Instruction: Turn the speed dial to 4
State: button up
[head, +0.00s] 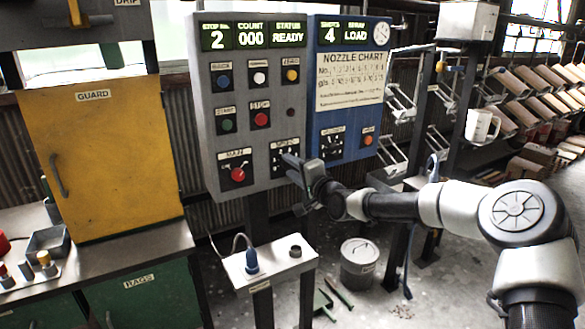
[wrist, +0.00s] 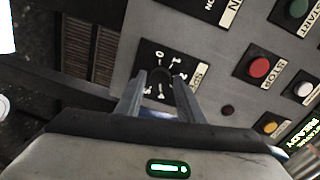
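The speed dial (wrist: 161,86) is a dark round knob on a black plate with white numerals, at the lower right of the grey control panel (head: 206,120). In the head view my gripper (head: 292,168) is up against this plate and covers much of it. In the wrist view the two fingers of my gripper (wrist: 160,83) stand on either side of the knob, a part-width apart. I cannot tell whether they touch it. The knob's pointer is hidden and its setting cannot be read. The plate's label is partly cut off by the right finger.
A red MAIN switch (head: 237,174) sits left of the dial. A red STOP button (head: 261,119) and a green START button (head: 227,125) are above. A blue panel (head: 347,118) with another dial (head: 331,143) stands close on the right. A small white stand (head: 270,268) is below.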

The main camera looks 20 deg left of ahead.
jog(key=shift+o, duration=0.9)
jog(key=p+v, duration=0.1)
jog(key=v, duration=1.6)
jog(key=shift+s, duration=0.2)
jog(key=shift+d, duration=0.1)
